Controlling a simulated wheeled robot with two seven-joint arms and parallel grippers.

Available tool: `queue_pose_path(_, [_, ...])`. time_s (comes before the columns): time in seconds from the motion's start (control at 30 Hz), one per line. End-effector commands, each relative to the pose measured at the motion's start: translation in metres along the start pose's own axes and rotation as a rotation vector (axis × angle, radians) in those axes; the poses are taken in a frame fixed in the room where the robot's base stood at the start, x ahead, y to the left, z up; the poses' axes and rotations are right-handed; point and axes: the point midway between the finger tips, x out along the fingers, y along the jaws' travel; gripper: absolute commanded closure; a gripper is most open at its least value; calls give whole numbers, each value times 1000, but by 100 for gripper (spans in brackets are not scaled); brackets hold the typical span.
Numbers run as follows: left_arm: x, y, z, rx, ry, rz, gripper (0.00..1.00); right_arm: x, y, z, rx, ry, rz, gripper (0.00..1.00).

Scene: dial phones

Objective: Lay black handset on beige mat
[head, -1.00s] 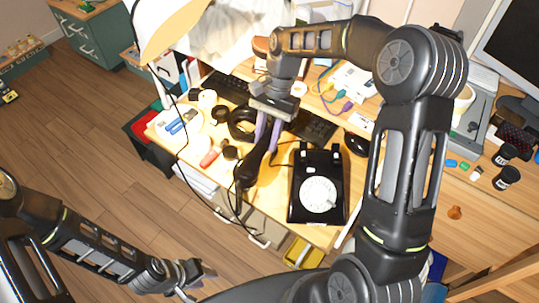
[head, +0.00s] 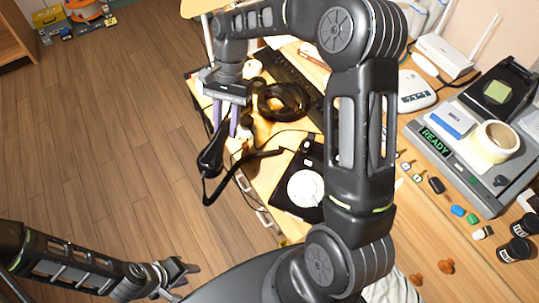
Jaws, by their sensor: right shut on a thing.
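My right gripper (head: 227,120) is shut on the black handset (head: 212,156). The handset is tilted and hangs in front of the table's left edge, with floor behind it in the picture. A black cord runs from it towards the black dial phone (head: 304,188), which sits on the table with a white dial and is partly hidden by my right arm. I cannot clearly pick out the beige mat; the table under and behind my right arm is partly hidden. My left gripper (head: 182,279) is empty, with its fingers apart, low at the left over the floor.
A coiled black object (head: 282,101) and a dark keyboard (head: 290,72) lie on the table near the gripper. At right are a grey device with a READY display (head: 435,142), a tape roll (head: 497,141) and black canisters (head: 516,249). Open floor lies left.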

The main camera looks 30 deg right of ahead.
Motion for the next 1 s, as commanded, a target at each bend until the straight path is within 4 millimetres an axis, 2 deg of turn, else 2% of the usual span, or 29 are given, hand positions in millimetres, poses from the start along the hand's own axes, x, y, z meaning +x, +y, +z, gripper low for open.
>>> queue_pose_path(0.37, [1, 0, 0, 0, 1, 0, 64, -1, 3, -3, 5, 1, -3, 100])
queue_pose_path(0.47, [6, -2, 0, 0, 1, 0, 64, -2, 18, -14, 25, 2, -9, 100])
queue_pose_path(0.57, [14, -5, 0, 1, 1, 0, 64, -4, 46, -31, 59, 3, -23, 100])
queue_pose_path(0.7, [23, -9, 0, 1, 1, 0, 64, -8, 93, -52, 112, 2, -45, 100])
queue_pose_path(0.8, [27, -11, 0, 2, 1, -1, 64, -10, 115, -59, 134, 0, -56, 100])
queue_pose_path(0.9, [27, -11, 0, 2, 1, -1, 64, -11, 124, -60, 141, 0, -59, 100])
queue_pose_path(1.0, [26, -10, 0, 2, 1, -1, 64, -12, 123, -60, 140, 0, -59, 100])
